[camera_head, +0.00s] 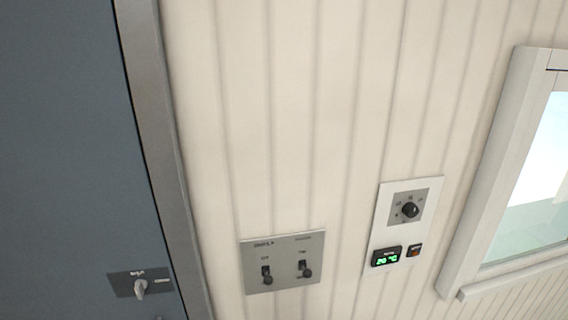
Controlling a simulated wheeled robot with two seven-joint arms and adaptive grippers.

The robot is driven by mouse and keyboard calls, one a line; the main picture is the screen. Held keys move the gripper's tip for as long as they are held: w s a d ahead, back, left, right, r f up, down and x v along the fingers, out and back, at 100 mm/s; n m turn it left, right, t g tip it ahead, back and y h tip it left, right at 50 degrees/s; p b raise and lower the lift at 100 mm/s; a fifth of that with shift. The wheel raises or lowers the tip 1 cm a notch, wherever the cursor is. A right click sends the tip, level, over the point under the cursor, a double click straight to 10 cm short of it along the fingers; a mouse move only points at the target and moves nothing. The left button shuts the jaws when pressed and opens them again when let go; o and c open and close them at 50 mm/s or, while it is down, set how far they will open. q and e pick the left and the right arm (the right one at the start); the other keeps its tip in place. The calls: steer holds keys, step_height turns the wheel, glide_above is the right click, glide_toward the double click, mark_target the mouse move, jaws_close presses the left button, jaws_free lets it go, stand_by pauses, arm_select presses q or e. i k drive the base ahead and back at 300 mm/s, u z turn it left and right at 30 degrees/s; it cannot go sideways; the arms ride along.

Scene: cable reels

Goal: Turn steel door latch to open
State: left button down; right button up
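The steel door latch (141,287) is a small light-grey turning handle on a dark plate at the lower left of the head view. The plate sits on the blue-grey door (65,150), near its right edge. The door looks closed against the grey metal frame (165,150). Small lettering on the plate is too small to read. Neither of my grippers shows in the view.
A grey panel (283,284) with two black toggle switches is on the cream panelled wall (300,120). Right of it, a white panel (381,222) carries a black knob, a green display (386,257) and an orange-lit switch. A white-framed window (500,180) is at far right.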

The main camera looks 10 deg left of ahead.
mark_target(141, 284)
steer(key=u, duration=2.4)
